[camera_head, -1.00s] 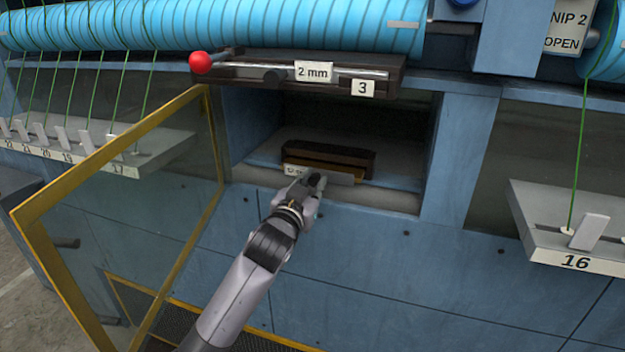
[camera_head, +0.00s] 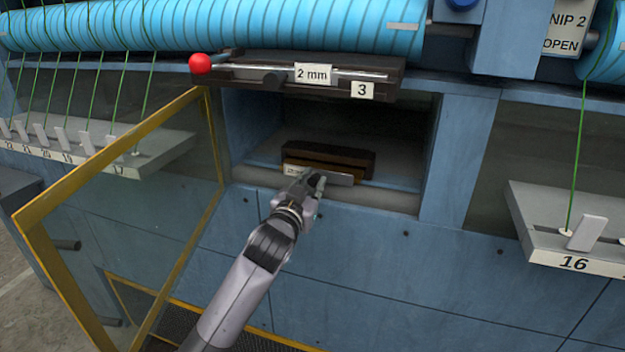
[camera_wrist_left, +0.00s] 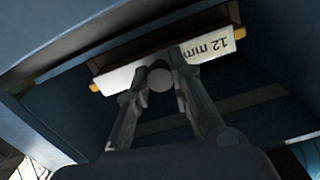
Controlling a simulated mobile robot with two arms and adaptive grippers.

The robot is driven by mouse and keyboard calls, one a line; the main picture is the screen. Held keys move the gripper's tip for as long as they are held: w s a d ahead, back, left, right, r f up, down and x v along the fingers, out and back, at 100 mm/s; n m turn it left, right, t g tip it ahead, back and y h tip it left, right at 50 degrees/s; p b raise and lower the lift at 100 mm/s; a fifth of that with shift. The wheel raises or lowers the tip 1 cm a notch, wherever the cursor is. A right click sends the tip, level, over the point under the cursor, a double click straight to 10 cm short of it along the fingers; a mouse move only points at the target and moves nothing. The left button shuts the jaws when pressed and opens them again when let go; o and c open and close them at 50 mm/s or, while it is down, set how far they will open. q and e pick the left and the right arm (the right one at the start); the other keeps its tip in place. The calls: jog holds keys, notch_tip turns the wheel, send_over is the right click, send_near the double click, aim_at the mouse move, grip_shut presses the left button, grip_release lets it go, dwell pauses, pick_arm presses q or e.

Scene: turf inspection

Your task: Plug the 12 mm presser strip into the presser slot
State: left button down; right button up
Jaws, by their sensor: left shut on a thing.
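My left gripper (camera_head: 312,186) reaches into the recess of the blue machine and is shut on the 12 mm presser strip (camera_head: 338,179), a light grey bar with a white label at its left end. In the left wrist view, the fingers (camera_wrist_left: 162,72) close on the middle of the strip (camera_wrist_left: 120,79), whose "12 mm" label reads tilted; small orange ends show at both sides. A dark brown slotted block (camera_head: 345,158), taken as the presser slot, lies directly behind the strip. How far the strip sits in it cannot be told. My right gripper is not in view.
A dark bar labelled "2 mm" and "3" (camera_head: 335,82), with a red knob (camera_head: 200,64), overhangs the recess. A yellow-framed clear door (camera_head: 110,155) stands open at the left. The recess has blue side walls (camera_head: 458,150) and a grey front ledge (camera_head: 390,198).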

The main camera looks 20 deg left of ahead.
aim_at(319, 172)
pick_arm(q)
jog(key=shift+r+p, duration=0.25)
jog(key=shift+p, duration=0.05)
dwell(0.4)
jog(key=shift+w+d+b, duration=0.1)
jog(key=shift+w+b, duration=0.3)
jog(key=shift+w, duration=2.2)
jog(key=c, duration=1.4)
grip_release()
jog(key=shift+s+f, duration=0.1)
jog(key=shift+o, duration=0.2)
jog(key=shift+f, duration=0.15)
jog(key=shift+s, duration=0.25)
jog(key=s, duration=1.1)
jog(key=shift+s+a+r, duration=0.2)
jog(key=shift+s+r, duration=0.05)
